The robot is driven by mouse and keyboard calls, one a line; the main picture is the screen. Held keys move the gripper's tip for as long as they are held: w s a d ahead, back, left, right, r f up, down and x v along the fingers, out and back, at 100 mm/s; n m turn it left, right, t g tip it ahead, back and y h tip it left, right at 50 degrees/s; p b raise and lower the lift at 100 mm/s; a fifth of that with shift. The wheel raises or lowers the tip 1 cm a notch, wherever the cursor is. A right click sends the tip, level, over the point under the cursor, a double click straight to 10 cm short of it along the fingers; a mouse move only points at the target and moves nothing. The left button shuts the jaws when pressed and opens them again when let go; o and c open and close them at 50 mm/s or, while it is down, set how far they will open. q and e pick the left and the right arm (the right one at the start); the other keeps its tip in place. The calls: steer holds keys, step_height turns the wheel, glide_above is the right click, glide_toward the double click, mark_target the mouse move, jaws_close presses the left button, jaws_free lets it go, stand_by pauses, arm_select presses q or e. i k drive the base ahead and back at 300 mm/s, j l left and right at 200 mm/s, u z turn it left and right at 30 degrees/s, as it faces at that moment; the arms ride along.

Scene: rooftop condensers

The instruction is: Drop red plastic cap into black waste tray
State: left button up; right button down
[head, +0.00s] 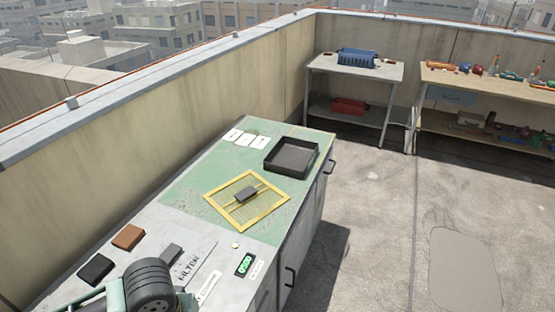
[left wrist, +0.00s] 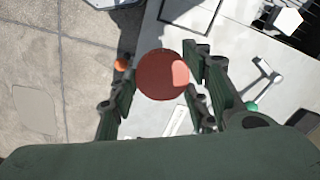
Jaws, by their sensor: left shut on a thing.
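The red plastic cap (left wrist: 155,78) is a dark red disc with a lighter patch, seen in the left wrist view between the fingers of my left gripper (left wrist: 160,90). My left gripper is shut on it, above a pale surface. I cannot make out the cap in the head view. The black waste tray (head: 271,168) is a shallow, square, open box on the green part of the workbench, near its far right corner. The part of its floor that shows looks empty. My right gripper is in neither view.
The workbench (head: 225,222) holds a yellow-framed filter (head: 211,202) with a dark block on it, white cards (head: 242,138), a brown block (head: 128,237), a black block (head: 96,270) and a green display (head: 245,264). Two tables stand against the far wall. The floor at right is clear.

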mark_target(287, 160)
steer(key=i+l+u, duration=0.45)
steer(key=u, duration=0.25)
steer(key=i+l, duration=0.2)
steer(key=l, duration=0.15)
steer(key=i+l+u, duration=0.1)
steer(key=l, duration=0.3)
steer(key=i+l+u, duration=0.1)
steer(key=i+l, duration=0.3)
steer(key=l, duration=0.35)
steer(key=i+l+u, duration=0.1)
steer(key=l, duration=0.3)
steer(key=i+l, duration=0.2)
steer(key=l, duration=0.25)
steer(key=j+u, duration=0.05)
